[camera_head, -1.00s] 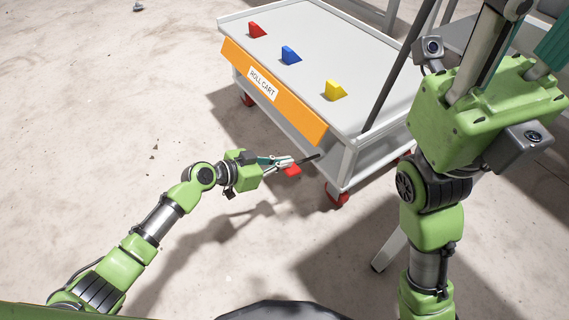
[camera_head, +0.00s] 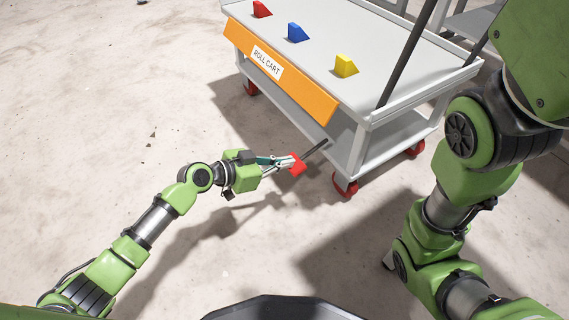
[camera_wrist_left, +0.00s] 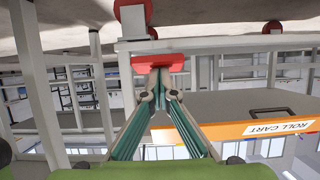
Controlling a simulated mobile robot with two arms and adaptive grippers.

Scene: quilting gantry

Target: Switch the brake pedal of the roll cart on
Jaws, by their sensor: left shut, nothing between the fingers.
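The roll cart (camera_head: 282,83) stands at upper centre in the head view, with an orange front panel labelled ROLL CART. Its brake pedal (camera_head: 298,165) is a red pad on a dark rod, low in front of the cart. My left gripper (camera_head: 283,163) is shut and empty, its fingertips at the pad's left side. In the left wrist view, the red pad (camera_wrist_left: 158,62) lies just beyond the closed tips (camera_wrist_left: 158,76). I cannot tell whether they touch. My right arm (camera_head: 466,180) shows at the right, but its gripper is out of view.
Red, blue (camera_head: 297,33) and yellow (camera_head: 345,67) wedges lie on the cart top. Red caster wheels (camera_head: 345,187) stand below the cart. A dark pole (camera_head: 408,55) rises beside the top. The floor (camera_head: 90,130) at left is clear.

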